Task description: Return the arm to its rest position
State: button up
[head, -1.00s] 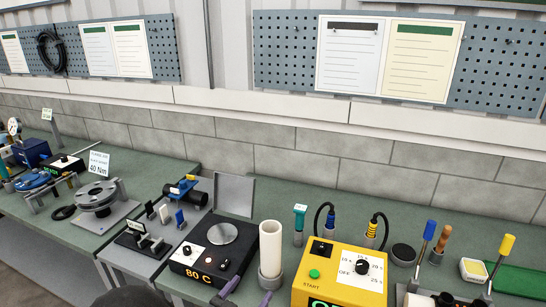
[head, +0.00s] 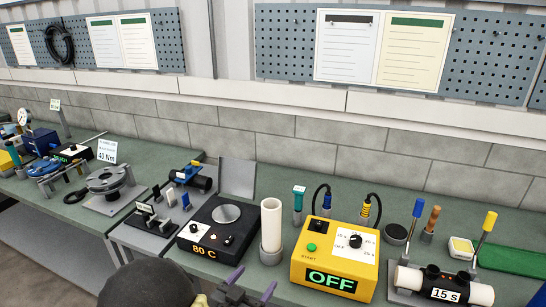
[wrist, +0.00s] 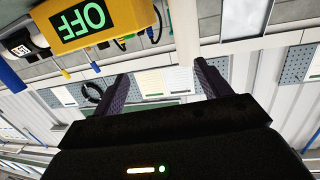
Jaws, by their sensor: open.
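My gripper (head: 250,297) shows at the bottom edge of the head view, in front of the bench. Its two purple-grey fingers point up and are apart, with nothing between them. In the wrist view my gripper (wrist: 160,88) is open and empty, and the picture is upside down. Past the fingers it shows the wall boards and sheets. Part of my dark arm (head: 150,285) shows at the lower left of the head view.
Behind the gripper stand a yellow box (head: 336,255) reading OFF, a white tube (head: 271,228) and a black hot plate (head: 216,232) reading 80 C. A spool-like flanged fixture (head: 106,180) stands at left.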

jog(key=w+d+n+g+y, duration=0.2)
jog(key=w+d+g+y, duration=0.2)
jog(key=d+g+y, duration=0.25)
jog(key=s+d+r+n+g, duration=0.1)
jog(key=s+d+r+g, duration=0.1)
jog(key=s+d, duration=0.5)
jog(key=s+d+r+n+g+y, duration=0.1)
jog(key=s+d+r+n+g, duration=0.1)
jog(key=s+d, duration=0.5)
jog(key=shift+s+n+g, duration=0.3)
jog(key=shift+s+g, duration=0.15)
jog(key=shift+g, duration=0.4)
jog(key=shift+a, duration=0.1)
